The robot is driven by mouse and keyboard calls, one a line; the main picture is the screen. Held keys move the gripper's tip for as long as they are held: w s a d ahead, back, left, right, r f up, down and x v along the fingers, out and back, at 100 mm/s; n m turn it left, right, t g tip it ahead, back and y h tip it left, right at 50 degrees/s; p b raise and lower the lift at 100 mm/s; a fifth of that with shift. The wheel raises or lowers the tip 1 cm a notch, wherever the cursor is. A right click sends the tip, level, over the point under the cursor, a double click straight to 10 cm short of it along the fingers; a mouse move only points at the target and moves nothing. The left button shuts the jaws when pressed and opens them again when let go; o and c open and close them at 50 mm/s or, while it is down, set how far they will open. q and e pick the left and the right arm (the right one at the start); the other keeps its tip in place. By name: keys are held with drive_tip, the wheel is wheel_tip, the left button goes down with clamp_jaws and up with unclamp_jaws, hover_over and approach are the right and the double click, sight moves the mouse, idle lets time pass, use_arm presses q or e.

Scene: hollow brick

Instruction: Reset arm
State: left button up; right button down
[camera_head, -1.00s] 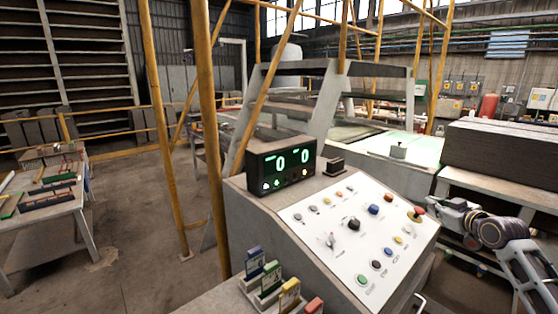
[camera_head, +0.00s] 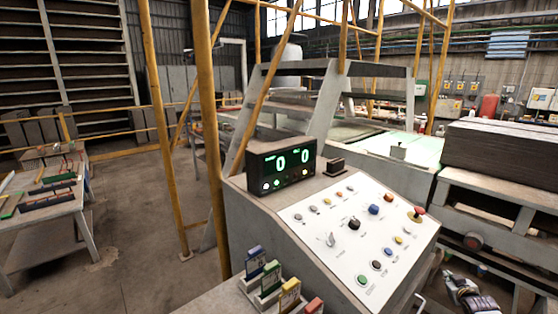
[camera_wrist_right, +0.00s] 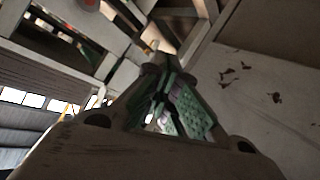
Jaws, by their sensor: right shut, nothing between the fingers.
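My right gripper (camera_head: 450,278) shows low at the right edge of the control console (camera_head: 300,248), below the level of its button panel. It is apart from the buttons and holds nothing. In the right wrist view the fingers (camera_wrist_right: 160,72) with green pads are together, pointing up the picture. Part of my right arm is cut off by the bottom edge of the head view. My left gripper is not in view.
The console carries a red mushroom button (camera_head: 419,211) and a display (camera_head: 281,163) reading 0 and 0. Coloured tags (camera_head: 270,275) stand in front. A stack of dark boards (camera_head: 503,155) is at right. A tool table (camera_head: 70,215) stands left.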

drive_tip(key=s+a+f+n+g, duration=0.15)
drive_tip(key=s+a+f, duration=0.25)
drive_tip(key=s+f, duration=0.6)
drive_tip(key=s+a+f+g+y, duration=0.15)
drive_tip(key=s+a+f, duration=0.4)
drive_tip(key=f, duration=0.85)
drive_tip(key=s+a+f+n+g, duration=0.1)
drive_tip(key=s+a+f+g, duration=0.2)
drive_tip(key=s+f, duration=0.85)
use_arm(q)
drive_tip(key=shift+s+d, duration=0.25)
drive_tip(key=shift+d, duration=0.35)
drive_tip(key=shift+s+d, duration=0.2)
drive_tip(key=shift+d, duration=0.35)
use_arm(e)
drive_tip(key=s+a+f+g+y, duration=0.1)
drive_tip(key=s+a+f, duration=0.4)
drive_tip(key=s+a, duration=0.3)
drive_tip(key=s+a+f+g+y, duration=0.1)
drive_tip(key=s+a+f+g, duration=0.1)
drive_tip(key=s+a+f, duration=0.3)
drive_tip(key=s+a+f+g+y, duration=0.1)
drive_tip(key=s+a+f, duration=0.4)
drive_tip(key=s+a, duration=0.7)
drive_tip(key=s+g, duration=0.1)
drive_tip(key=s, duration=0.7)
drive_tip(key=shift+s+a, duration=0.3)
drive_tip(key=shift+s, duration=0.1)
